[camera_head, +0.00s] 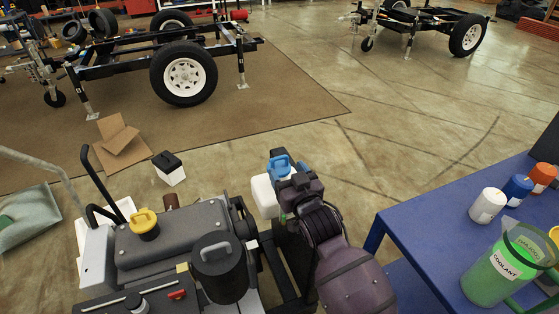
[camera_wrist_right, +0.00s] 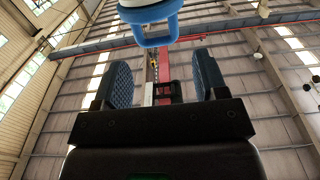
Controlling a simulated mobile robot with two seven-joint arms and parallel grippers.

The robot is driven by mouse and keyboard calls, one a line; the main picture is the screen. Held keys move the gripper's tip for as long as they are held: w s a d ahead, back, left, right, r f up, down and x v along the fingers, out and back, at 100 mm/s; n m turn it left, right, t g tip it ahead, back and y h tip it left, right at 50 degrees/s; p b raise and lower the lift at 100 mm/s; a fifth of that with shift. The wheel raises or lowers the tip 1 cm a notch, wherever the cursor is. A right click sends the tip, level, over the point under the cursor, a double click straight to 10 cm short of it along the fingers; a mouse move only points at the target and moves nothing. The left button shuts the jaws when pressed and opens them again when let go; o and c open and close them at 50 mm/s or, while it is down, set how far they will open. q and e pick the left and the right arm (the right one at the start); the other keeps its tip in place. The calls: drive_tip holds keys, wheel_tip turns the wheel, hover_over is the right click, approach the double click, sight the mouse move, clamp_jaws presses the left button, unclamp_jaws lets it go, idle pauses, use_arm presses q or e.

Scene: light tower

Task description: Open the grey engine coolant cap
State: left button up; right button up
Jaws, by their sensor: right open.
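The grey engine (camera_head: 175,240) stands at the lower left of the head view. A blue cap with a loop handle (camera_head: 280,163) sits by a white tank (camera_head: 264,195) at the engine's right. The same blue cap (camera_wrist_right: 152,30) shows at the top of the right wrist view. My right gripper (camera_head: 287,177) is right beside the blue cap, partly hiding it and the tank. In the wrist view my right gripper (camera_wrist_right: 163,82) has its fingers apart with nothing between them, and the cap's loop lies beyond the fingertips. My left gripper is out of view.
A yellow cap (camera_head: 144,222) and a dark grey cylinder (camera_head: 220,264) rise from the engine top. A blue table (camera_head: 420,235) at the right holds a green coolant jug (camera_head: 490,278) and several small containers.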

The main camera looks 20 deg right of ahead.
sight(280, 170)
drive_tip(key=w, duration=0.4)
drive_tip(key=shift+w+f+b, duration=0.1)
drive_tip(key=shift+w+b, duration=0.05)
drive_tip(key=shift+b, duration=0.15)
drive_tip(key=shift+w, duration=0.45)
drive_tip(key=shift+c, duration=0.5)
